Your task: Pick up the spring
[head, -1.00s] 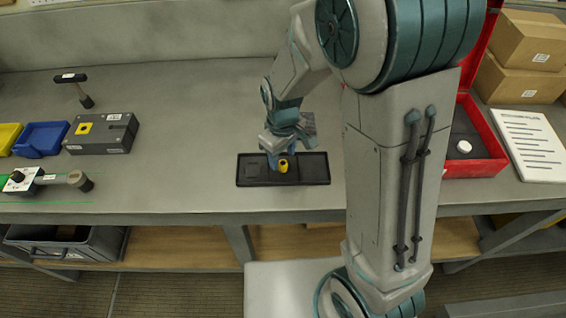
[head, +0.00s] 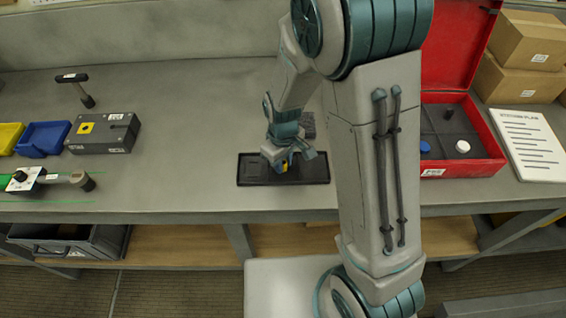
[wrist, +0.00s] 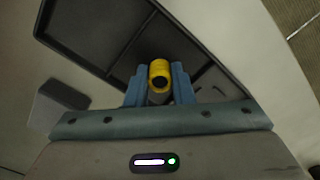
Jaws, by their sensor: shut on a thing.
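The spring, a short yellow cylinder with a dark hole in its end, is between my gripper's blue fingers in the wrist view (wrist: 160,74). In the head view only a small yellow part of it shows, at the black tray (head: 310,172). My gripper (head: 284,164) is shut on the spring, with one finger on each side of it. The tray's dark compartments lie behind the spring in the wrist view. I cannot tell whether the spring still touches the tray floor.
A grey block (head: 307,125) stands just behind the tray. An open red case (head: 490,165) with blue and white round parts is to the right, beside a printed sheet (head: 530,145). A grey box (head: 103,135) and blue bin (head: 42,139) are at left. The bench between is clear.

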